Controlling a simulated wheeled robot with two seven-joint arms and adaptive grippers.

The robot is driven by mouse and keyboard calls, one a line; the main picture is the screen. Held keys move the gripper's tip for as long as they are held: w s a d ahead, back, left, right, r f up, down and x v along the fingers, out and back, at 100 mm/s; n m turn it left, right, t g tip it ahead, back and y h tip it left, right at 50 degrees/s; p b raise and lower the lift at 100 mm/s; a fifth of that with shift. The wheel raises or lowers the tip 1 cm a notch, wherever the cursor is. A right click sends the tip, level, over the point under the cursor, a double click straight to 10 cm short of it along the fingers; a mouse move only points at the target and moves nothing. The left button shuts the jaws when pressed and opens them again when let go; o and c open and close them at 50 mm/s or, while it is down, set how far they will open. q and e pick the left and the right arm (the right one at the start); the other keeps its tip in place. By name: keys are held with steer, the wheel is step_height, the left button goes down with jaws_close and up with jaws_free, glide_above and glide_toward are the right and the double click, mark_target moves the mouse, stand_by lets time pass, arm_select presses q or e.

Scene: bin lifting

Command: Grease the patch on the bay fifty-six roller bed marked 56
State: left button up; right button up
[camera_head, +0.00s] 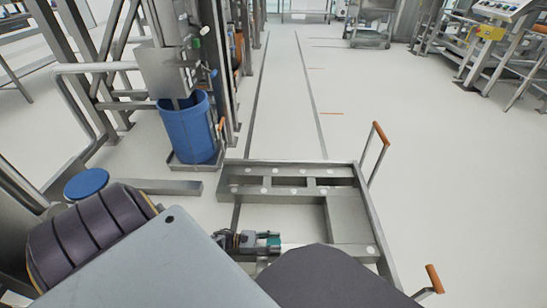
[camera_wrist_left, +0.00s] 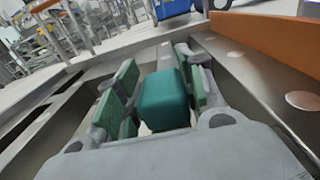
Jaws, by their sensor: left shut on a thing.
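My left gripper (camera_head: 254,243) is low over the near-left part of a steel frame (camera_head: 345,215) with pale round spots along its bars. It is shut on a teal block (camera_wrist_left: 165,101), which sits between the green finger pads in the left wrist view. A little of the teal block (camera_head: 273,241) shows in the head view. I cannot tell whether the block touches the frame. No number 56 and no grease patch can be made out. My right gripper is not in view.
Orange-tipped handles (camera_head: 381,133) rise at the frame's right side, one (camera_head: 434,278) near the front. A blue drum (camera_head: 188,127) stands on a tray at the left beside steel posts. The pale floor (camera_head: 430,150) to the right is clear.

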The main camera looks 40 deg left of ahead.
arm_select(q)
steer(key=shift+x, duration=1.75)
steer(key=shift+f, duration=0.1)
steer(key=shift+x, duration=1.7)
steer(key=shift+w, duration=0.1)
steer(key=shift+f+x, duration=0.2)
steer(key=shift+x, duration=1.45)
steer(key=shift+d, duration=0.1)
steer(key=shift+x, duration=1.65)
